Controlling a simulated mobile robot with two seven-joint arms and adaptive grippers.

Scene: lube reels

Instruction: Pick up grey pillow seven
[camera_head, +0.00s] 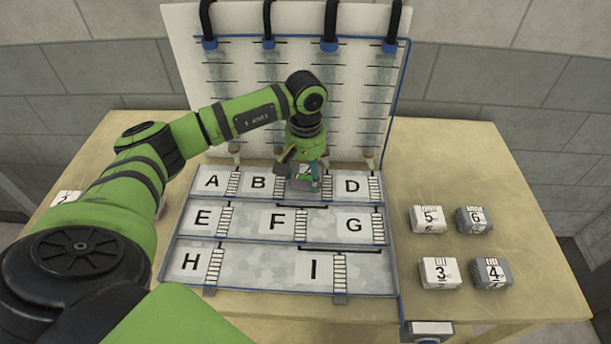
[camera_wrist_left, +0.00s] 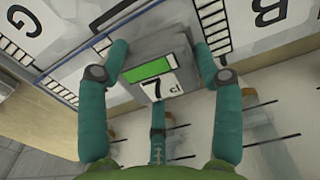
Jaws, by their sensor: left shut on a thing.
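The grey pillow seven (camera_wrist_left: 160,62) is a grey block with a white label reading 7 and a green patch. My left gripper (camera_wrist_left: 160,75) is shut on it, with teal fingers on both sides and a third below in the left wrist view. In the head view my left gripper (camera_head: 306,178) is over the top row of the lettered tray, between B and D. The pillow is mostly hidden there by the gripper. I cannot tell whether the pillow touches the tray. My right gripper is not in view.
The lettered tray (camera_head: 190,243) lies on a wooden table (camera_head: 470,165), before an upright white panel (camera_head: 185,50) with tubes. White pillows 5 (camera_head: 427,220) and 3 (camera_head: 440,273) and grey pillows 6 (camera_head: 474,221) and 4 (camera_head: 492,274) sit right. Another pillow (camera_head: 66,199) is at left.

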